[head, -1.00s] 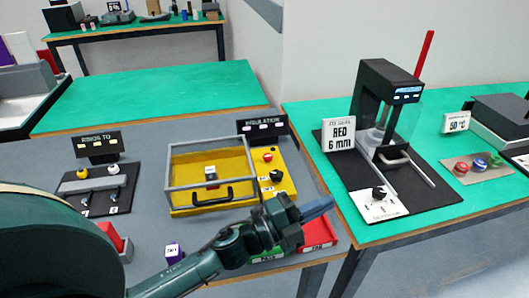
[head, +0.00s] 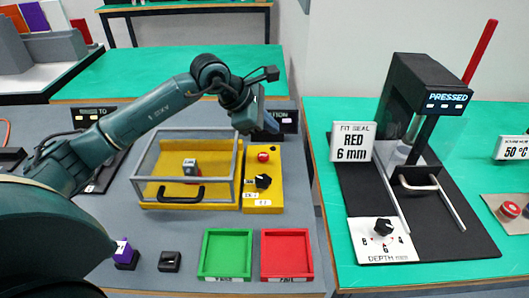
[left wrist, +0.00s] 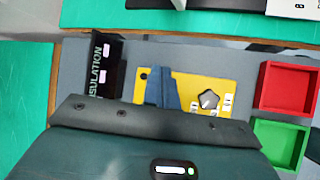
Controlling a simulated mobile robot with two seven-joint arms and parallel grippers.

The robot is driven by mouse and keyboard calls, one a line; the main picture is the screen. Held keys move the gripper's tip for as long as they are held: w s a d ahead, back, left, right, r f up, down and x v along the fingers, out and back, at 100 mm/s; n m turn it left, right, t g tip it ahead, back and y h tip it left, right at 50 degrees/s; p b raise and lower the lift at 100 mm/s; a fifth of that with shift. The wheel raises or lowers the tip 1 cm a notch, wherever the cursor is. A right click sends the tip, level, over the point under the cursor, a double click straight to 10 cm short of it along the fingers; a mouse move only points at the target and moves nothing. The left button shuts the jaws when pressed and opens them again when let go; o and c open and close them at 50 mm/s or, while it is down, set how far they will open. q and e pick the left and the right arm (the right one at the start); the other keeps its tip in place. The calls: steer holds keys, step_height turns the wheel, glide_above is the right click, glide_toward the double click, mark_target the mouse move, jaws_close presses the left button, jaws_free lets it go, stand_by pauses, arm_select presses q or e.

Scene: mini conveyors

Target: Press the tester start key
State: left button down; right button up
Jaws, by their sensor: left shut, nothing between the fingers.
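The yellow insulation tester has a side panel (head: 262,197) with a red button (head: 263,157), a black rotary knob (head: 263,182) and small white labels. Its clear-walled cover (head: 187,170) with a black handle is closed over a small grey and red part. I cannot read which control is the start key. My left gripper (head: 244,122) is shut and empty, pointing down above the panel's far end. In the left wrist view its blue-grey fingers (left wrist: 165,88) overlap the panel and hide the red button, while the knob (left wrist: 208,99) shows beside them. My right gripper is not visible.
A dark sign (head: 270,125) stands behind the panel, close to my left gripper. A green tray (head: 203,255) and a red tray (head: 265,255) lie in front of the tester. A black press (head: 425,90) reading "PRESSED" stands on the right table.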

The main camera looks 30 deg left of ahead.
mark_target(261, 156)
arm_select(q)
steer(key=a, duration=0.1)
steer(key=w+a+r+y, duration=0.1)
steer(key=a, duration=0.1)
steer(key=shift+w+a, duration=0.1)
steer(key=shift+w, duration=0.05)
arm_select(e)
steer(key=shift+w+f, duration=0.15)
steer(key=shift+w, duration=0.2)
